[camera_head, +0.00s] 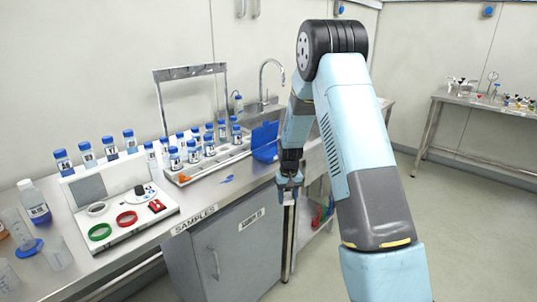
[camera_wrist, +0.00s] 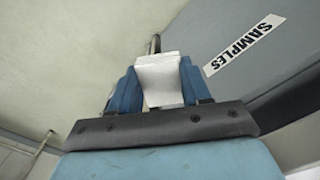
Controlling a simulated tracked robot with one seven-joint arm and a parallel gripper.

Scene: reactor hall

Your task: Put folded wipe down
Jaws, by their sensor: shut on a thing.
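My gripper (camera_head: 289,188) hangs at the front edge of the steel bench, near its right end, beside the grey cabinet. In the wrist view, its two blue fingers (camera_wrist: 158,84) are shut on a white folded wipe (camera_wrist: 160,72), which sticks out a little past the fingertips. I cannot make out the wipe in the head view. A SAMPLES label on a grey surface shows beyond the fingers in the wrist view.
The steel bench (camera_head: 222,186) holds a tray (camera_head: 208,163) of blue-capped bottles, a white board (camera_head: 120,228) with coloured rings, and a blue bin (camera_head: 265,143). A grey cabinet (camera_head: 232,250) stands below. Open floor lies to the right.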

